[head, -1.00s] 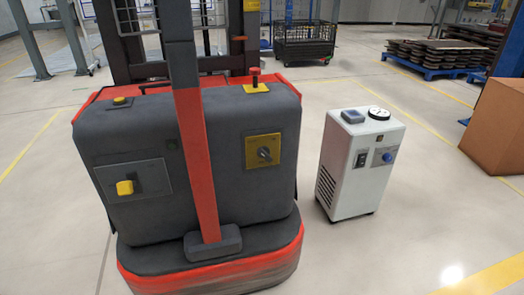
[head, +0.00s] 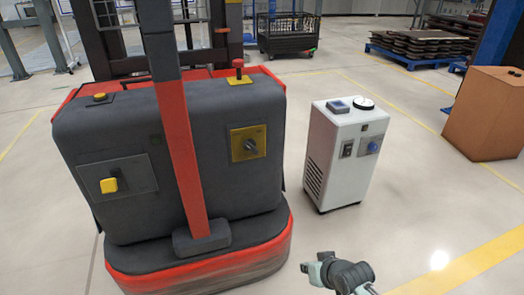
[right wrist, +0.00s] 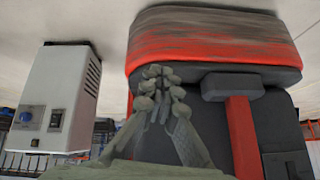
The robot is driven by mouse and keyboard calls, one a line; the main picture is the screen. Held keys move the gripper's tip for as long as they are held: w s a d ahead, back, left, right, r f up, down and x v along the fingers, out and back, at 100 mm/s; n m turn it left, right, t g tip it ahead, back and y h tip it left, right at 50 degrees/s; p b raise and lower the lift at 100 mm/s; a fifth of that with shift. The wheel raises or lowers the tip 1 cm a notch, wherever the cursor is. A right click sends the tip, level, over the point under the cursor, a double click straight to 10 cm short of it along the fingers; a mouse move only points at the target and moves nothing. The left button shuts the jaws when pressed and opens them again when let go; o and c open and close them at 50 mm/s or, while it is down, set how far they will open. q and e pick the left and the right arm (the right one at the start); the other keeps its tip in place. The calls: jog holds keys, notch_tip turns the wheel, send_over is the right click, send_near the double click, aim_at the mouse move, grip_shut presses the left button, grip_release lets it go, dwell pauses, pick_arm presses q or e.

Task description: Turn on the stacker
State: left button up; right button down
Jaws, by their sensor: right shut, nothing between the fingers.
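The stacker (head: 120,130) is a dark grey and red machine with an upright mast bar, at the left of the head view. Its front has a yellow plate with a dark rotary knob (head: 250,146) and a grey panel with a yellow knob (head: 108,186). A red push button (head: 238,69) and a yellow button (head: 100,97) are on top. My right gripper (head: 311,270) is shut and empty, low in front and right of the stacker, apart from its knobs. In the upside-down right wrist view, its fingers (right wrist: 158,74) overlap the stacker body. My left gripper is out of view.
A white cabinet unit (head: 340,160) with a blue knob stands right of the stacker. A cardboard box (head: 486,115), pallets (head: 425,40) and a black wire cart (head: 287,35) are farther off. Floor in front right is clear.

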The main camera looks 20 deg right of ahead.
aim_at(250, 147)
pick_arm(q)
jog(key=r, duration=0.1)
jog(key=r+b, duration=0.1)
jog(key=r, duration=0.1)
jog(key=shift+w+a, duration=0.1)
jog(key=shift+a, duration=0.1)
pick_arm(e)
jog(key=w+r+m+t, duration=0.2)
jog(key=w+r, duration=0.3)
jog(key=r, duration=0.4)
jog(key=w+r+m+t+y, duration=0.1)
jog(key=w+r+m+t, duration=0.1)
jog(key=w+r, duration=0.4)
jog(key=w+d+r+m+t+y, duration=0.1)
jog(key=w+r+t, duration=0.3)
jog(key=r, duration=0.8)
jog(key=shift+w+m+t, duration=0.3)
jog(key=shift+w+m, duration=0.3)
jog(key=shift+w, duration=0.3)
jog(key=shift+d, duration=0.1)
jog(key=x, duration=1)
jog(key=shift+s, duration=0.1)
jog(key=a+f, duration=0.2)
jog(key=shift+a+f, duration=0.1)
jog(key=shift+a, duration=0.3)
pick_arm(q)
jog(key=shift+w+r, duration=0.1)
pick_arm(e)
jog(key=shift+a+f, duration=0.25)
